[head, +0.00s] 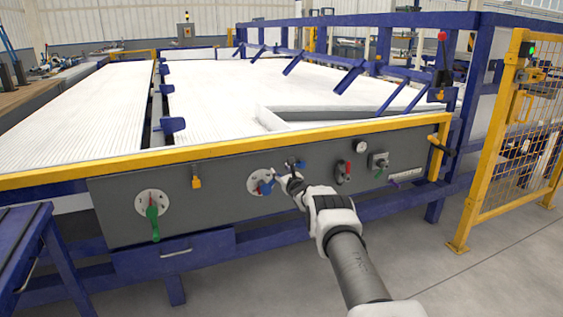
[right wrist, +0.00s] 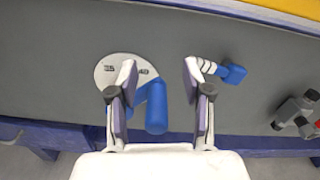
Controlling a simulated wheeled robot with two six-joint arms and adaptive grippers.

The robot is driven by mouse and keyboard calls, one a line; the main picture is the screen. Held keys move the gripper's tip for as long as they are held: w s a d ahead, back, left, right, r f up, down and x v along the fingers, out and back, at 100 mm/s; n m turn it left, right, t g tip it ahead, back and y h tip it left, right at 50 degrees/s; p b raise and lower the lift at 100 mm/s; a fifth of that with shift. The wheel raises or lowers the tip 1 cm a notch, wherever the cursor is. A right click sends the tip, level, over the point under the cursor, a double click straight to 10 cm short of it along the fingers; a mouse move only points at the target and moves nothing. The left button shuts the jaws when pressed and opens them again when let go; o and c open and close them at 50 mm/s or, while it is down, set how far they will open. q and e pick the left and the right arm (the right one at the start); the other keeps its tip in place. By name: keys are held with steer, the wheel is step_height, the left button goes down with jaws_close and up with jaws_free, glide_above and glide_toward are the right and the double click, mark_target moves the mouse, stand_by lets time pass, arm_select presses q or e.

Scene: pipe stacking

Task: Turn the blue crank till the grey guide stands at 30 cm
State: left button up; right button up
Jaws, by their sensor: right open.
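The blue crank (head: 267,188) sits on a round white dial (head: 258,178) on the front of the grey panel. In the right wrist view the crank's upright blue handle (right wrist: 157,106) appears between the fingers of my right gripper (right wrist: 160,78), which is open. I see no clear grip on the handle. The dial (right wrist: 112,70) is partly covered by the left finger; its small numbers and pointer cannot be read surely. In the head view my right gripper (head: 284,178) is at the crank. A grey bar (head: 345,112) lies on the white bed; I cannot tell whether it is the guide.
A second dial with a green handle (head: 153,214) is at the panel's left. A blue knob (right wrist: 232,73) stands close beside my right finger. A red-knobbed valve (head: 343,170) and a gauge (head: 361,146) lie further right. A yellow rail (head: 120,168) runs above the panel.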

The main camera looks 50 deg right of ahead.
step_height(320, 180, up, 6)
steer(key=shift+r, duration=0.2)
stand_by(0.4)
